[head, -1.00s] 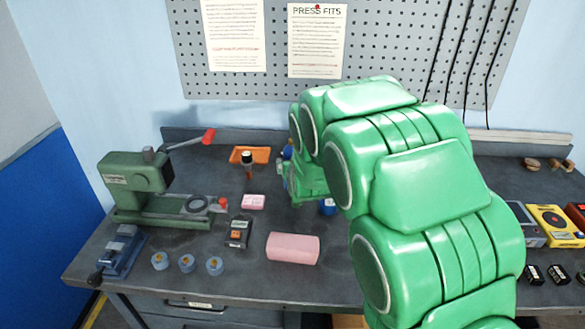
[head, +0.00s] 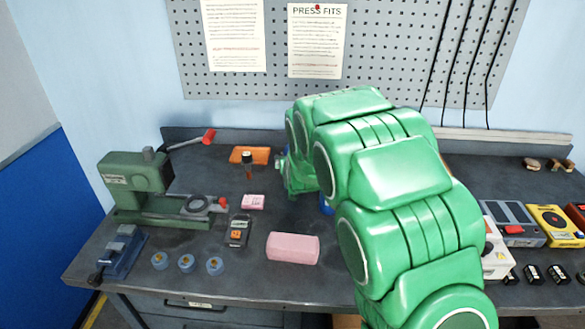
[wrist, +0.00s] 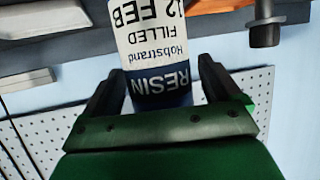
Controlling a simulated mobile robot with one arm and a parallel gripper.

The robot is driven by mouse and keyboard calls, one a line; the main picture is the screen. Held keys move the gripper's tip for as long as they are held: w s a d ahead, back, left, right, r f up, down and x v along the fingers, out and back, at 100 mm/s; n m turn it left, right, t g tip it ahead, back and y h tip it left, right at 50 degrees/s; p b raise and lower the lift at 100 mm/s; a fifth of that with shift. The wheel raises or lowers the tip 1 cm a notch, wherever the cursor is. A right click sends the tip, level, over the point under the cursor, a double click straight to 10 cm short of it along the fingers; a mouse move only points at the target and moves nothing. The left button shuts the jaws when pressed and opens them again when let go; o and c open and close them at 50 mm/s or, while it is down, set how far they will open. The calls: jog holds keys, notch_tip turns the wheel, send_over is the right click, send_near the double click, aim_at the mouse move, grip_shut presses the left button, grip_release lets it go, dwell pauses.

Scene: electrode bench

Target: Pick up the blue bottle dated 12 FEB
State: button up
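The bottle (wrist: 152,40) shows upside down in the wrist view, with a white label over a blue band. The label reads RESIN, Hobstrand, FILLED and 12 FEB, though the first digit is partly cut. My gripper (wrist: 163,64) is open, one dark finger on each side of the bottle.
A green press (head: 135,185), a pink block (head: 292,248), a dark meter (head: 238,231) and several blue-rimmed pots (head: 186,263) are at left. Boxes (head: 513,222) stand at right.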

jog(key=c, duration=1.5)
jog(key=shift+r, duration=0.1)
jog(key=shift+s+d+r, duration=0.6)
jog(key=shift+s+r, duration=1.55)
jog(key=shift+s, duration=0.1)
jog(key=shift+s+d+r, duration=0.6)
jog(key=shift+s+r, duration=1.55)
jog(key=shift+s, duration=0.1)
jog(key=shift+s+d+r, duration=0.6)
jog(key=shift+s+r, duration=1.55)
jog(key=shift+s, duration=0.1)
